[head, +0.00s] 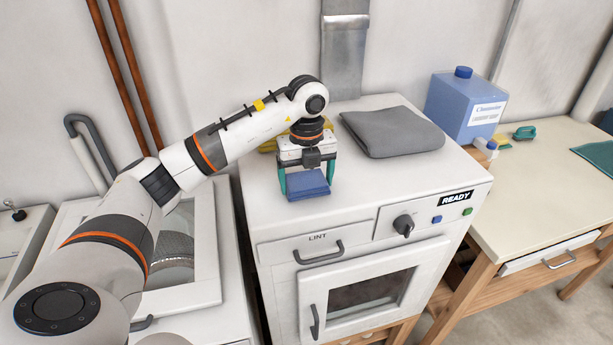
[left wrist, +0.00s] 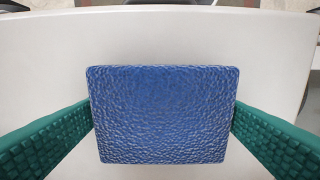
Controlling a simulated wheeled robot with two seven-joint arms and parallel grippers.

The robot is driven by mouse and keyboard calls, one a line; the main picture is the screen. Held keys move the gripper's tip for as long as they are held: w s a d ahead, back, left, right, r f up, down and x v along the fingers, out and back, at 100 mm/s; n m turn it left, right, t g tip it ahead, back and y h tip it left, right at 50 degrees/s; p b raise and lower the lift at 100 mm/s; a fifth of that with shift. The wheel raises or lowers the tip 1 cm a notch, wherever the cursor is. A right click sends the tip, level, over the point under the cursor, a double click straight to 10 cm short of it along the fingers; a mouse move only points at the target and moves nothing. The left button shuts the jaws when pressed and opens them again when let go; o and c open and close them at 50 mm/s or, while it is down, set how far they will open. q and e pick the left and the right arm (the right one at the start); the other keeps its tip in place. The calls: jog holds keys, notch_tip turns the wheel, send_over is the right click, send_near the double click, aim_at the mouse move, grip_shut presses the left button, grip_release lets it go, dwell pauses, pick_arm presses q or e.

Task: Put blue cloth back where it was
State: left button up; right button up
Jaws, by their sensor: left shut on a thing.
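The blue cloth (head: 308,186) is a small folded block at the front left of the white dryer's top. It also fills the middle of the left wrist view (left wrist: 163,115), with a green finger at its left and right sides. My left gripper (head: 306,176) points down and is shut on the blue cloth. I cannot tell whether the cloth touches the dryer top or hangs just above it. My right gripper is not in view.
A folded grey cloth (head: 392,131) lies on the dryer top (head: 400,175), right of the gripper. A yellow cloth (head: 268,146) is partly hidden behind my gripper. A blue cleaner jug (head: 465,105) stands at the back right. The dryer's front right top is clear.

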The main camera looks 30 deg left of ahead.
aim_at(307, 179)
pick_arm(q)
jog(key=shift+f, duration=0.15)
jog(key=o, duration=0.7)
jog(key=shift+w, duration=0.1)
jog(key=shift+r, duration=0.35)
notch_tip(307, 179, up, 12)
jog(key=shift+f+b, duration=0.2)
jog(key=shift+b, duration=0.15)
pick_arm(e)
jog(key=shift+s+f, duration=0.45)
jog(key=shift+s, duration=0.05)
